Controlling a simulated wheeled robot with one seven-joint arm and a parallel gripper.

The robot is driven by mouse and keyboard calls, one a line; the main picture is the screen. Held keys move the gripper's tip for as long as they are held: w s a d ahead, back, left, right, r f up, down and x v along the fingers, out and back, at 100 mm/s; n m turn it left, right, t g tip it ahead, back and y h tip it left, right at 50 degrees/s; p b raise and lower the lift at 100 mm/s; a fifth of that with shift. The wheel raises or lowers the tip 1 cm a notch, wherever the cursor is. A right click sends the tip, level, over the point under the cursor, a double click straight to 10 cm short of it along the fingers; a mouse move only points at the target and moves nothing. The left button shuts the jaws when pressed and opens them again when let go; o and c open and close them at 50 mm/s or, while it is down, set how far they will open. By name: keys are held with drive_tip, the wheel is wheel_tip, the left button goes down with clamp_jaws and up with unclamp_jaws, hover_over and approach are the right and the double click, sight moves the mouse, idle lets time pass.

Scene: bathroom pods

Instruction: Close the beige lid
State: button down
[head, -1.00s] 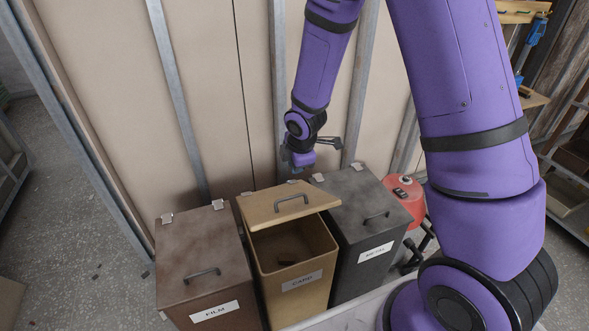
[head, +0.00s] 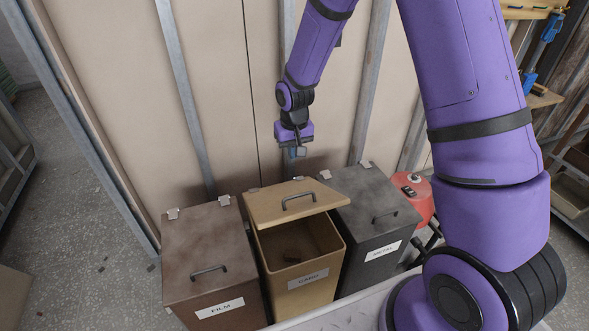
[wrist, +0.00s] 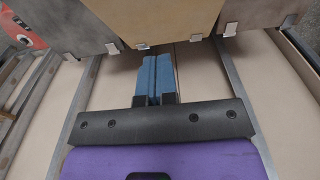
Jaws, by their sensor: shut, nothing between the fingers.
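The beige lid (head: 291,201) belongs to the middle bin (head: 303,281), labelled CARD. It is hinged at the back by the wall and stands partly raised, with a dark handle on top and the bin's inside showing below its front edge. The lid also shows in the wrist view (wrist: 158,18), at the top. My gripper (head: 297,152) is behind and above the lid's hinge edge, near the wall, apart from the lid. In the wrist view its blue fingers (wrist: 155,80) are together and hold nothing.
A brown bin (head: 208,262) labelled FILM stands to the left, its lid closed. A dark grey bin (head: 368,214) labelled METAL stands to the right, also closed. A red container (head: 414,194) is beyond it. The panelled wall (head: 225,90) is close behind my gripper.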

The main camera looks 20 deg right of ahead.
drive_tip(key=f, duration=0.3)
drive_tip(key=s+f, duration=0.1)
drive_tip(key=f, duration=0.7)
drive_tip(key=shift+s+f, duration=0.15)
drive_tip(key=shift+f, duration=0.05)
drive_tip(key=shift+s+f, duration=0.4)
drive_tip(key=shift+f, duration=0.05)
drive_tip(key=shift+s+f, duration=0.45)
drive_tip(key=s+f, duration=0.4)
drive_tip(key=f, duration=0.3)
drive_tip(key=s+f+t, duration=0.1)
drive_tip(key=s+f, duration=0.2)
drive_tip(key=f, duration=0.5)
drive_tip(key=shift+s+t, duration=0.3)
drive_tip(key=shift+s, duration=0.05)
drive_tip(key=shift+s+f, duration=0.1)
